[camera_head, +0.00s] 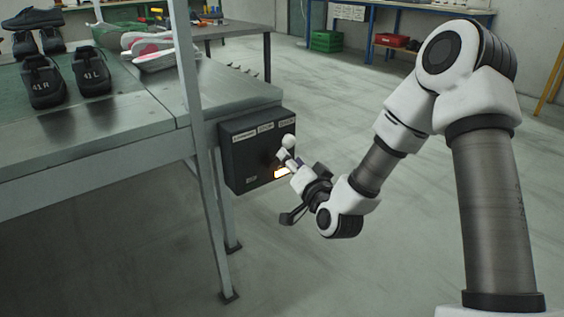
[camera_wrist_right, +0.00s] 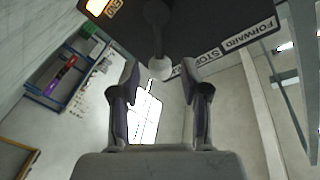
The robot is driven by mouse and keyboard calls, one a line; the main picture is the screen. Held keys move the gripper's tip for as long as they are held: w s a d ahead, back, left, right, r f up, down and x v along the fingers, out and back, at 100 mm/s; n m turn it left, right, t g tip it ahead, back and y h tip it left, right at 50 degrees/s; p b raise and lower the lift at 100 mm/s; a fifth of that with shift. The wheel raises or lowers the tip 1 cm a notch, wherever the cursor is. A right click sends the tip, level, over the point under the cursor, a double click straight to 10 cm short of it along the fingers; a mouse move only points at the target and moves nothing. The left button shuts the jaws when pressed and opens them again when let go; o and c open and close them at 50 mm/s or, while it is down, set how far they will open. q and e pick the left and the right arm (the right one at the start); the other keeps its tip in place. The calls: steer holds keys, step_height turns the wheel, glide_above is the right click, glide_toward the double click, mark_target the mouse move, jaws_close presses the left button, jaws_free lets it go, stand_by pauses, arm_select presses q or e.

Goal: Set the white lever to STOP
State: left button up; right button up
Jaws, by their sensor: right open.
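The white lever's round knob (camera_head: 288,141) stands out from the dark control box (camera_head: 245,155), below the right-hand one of three labels. In the right wrist view the pale knob (camera_wrist_right: 157,68) is between and slightly beyond my fingertips. There the STOP label (camera_wrist_right: 208,55) is the middle one, FORWARD (camera_wrist_right: 250,35) is beside it, and the third is partly hidden behind the lever. My right gripper (camera_head: 290,186) is open at the box front; it also shows open in the wrist view (camera_wrist_right: 160,78). I cannot tell whether it touches the lever. My left gripper is not in view.
The box hangs at the end of the grey line table (camera_head: 100,155), which carries several black shoes (camera_head: 92,72). A workbench (camera_head: 380,42) with crates stands behind. The floor around my right arm is clear.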

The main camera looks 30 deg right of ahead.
steer(key=w, duration=0.2)
steer(key=w+d+b, duration=0.1)
steer(key=w, duration=0.1)
steer(key=shift+w, duration=0.4)
steer(key=shift+a, duration=0.1)
jaws_close()
steer(key=shift+w, duration=0.1)
